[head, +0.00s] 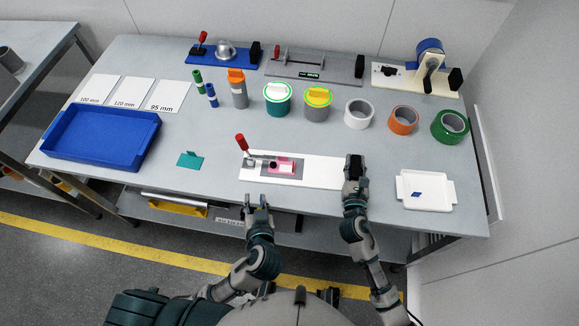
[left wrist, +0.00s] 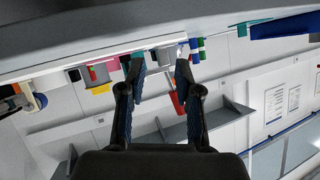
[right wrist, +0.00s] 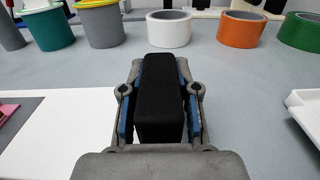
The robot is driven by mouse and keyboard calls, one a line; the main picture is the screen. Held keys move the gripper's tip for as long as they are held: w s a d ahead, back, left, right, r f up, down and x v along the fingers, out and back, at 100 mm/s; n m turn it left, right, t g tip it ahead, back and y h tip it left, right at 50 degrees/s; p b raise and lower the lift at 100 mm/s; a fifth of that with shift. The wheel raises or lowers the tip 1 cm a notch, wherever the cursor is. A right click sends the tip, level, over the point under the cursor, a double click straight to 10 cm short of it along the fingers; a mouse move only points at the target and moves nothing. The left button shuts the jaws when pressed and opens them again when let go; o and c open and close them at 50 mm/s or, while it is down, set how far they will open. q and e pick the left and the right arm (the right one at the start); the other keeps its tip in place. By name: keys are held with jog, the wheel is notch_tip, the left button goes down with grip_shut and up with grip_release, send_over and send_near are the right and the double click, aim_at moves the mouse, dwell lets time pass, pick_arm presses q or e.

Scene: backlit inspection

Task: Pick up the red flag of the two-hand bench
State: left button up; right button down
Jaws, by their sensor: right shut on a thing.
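The two-hand bench is a white board (head: 322,172) near the table's front edge, with a red-handled clamp (head: 241,143) at its left. The red flag (head: 286,165), pinkish, lies on the board's dark plate (head: 297,171), beside the clamp and partly hidden. My right gripper (head: 354,165) is shut on the black block (right wrist: 160,90) at the board's right end, its fingers on either side. My left gripper (head: 257,199) is open and empty, in front of the table edge below the board. Its parted fingers show in the left wrist view (left wrist: 158,72).
A teal flag (head: 190,159) lies left of the board. A white tray (head: 425,202) with a blue piece (head: 416,195) stands right. A blue tray (head: 64,161) is far left. Cups and tape rolls (head: 403,121) line the back. The table's front edge is beside my left gripper.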

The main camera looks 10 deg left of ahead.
aim_at(293, 169)
pick_arm(q)
jog(key=d+r+h, duration=0.1)
jog(key=d, duration=0.2)
jog(key=w+d+r+t+h, duration=0.1)
jog(key=d, duration=0.1)
jog(key=w+d+r+h, duration=0.1)
jog(key=d, duration=0.2)
jog(key=shift+w+d+r+m+t+h, duration=0.1)
jog(key=shift+d+m+t+h, duration=0.2)
jog(key=shift+h, duration=0.1)
jog(key=x, duration=0.5)
jog(key=shift+w+d, duration=0.2)
jog(key=shift+d, duration=0.1)
jog(key=shift+x, duration=3.15)
jog(key=shift+d+r, duration=0.1)
jog(key=shift+d, duration=0.05)
grip_shut()
